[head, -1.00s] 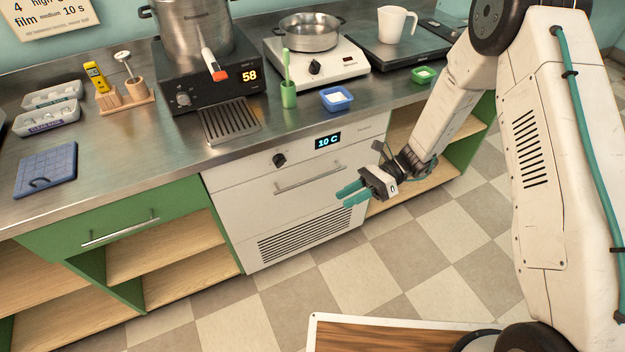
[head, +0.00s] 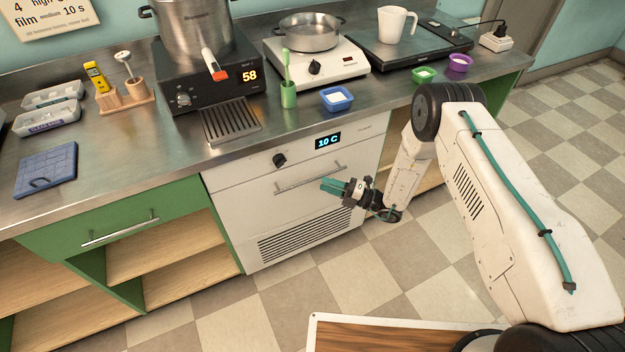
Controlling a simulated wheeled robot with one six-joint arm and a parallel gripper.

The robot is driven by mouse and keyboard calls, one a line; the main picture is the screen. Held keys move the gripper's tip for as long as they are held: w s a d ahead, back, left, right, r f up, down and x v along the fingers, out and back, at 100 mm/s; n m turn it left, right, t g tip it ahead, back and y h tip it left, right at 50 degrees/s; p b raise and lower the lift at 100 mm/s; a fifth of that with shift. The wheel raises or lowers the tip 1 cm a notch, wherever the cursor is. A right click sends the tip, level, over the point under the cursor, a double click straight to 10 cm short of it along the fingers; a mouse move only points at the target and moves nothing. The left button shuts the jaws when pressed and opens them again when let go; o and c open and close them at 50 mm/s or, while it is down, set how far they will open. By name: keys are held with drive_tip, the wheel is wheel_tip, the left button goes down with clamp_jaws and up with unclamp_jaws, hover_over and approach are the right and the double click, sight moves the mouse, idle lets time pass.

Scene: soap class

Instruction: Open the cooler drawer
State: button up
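The cooler (head: 230,196) is a white unit under the steel counter, with a dark knob and a display (head: 327,141) reading 10 C. Its drawer (head: 262,208) is closed, with the front flush. A metal bar handle (head: 300,181) runs across the upper drawer front. My gripper (head: 328,186) has teal fingers and points left, near the right end of the handle. It appears in front of the drawer and just below the handle's right end; I cannot tell whether it touches. The finger gap is too small to make out.
A green drawer (head: 115,222) with its own handle is left of the cooler, above open wooden shelves. A pot (head: 311,36), blue dish (head: 337,99) and green holder (head: 288,92) stand on the counter (head: 150,150) above. The tiled floor (head: 290,290) before the cooler is clear.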

sight(313, 179)
drive_tip(key=x, duration=0.6)
clamp_jaws()
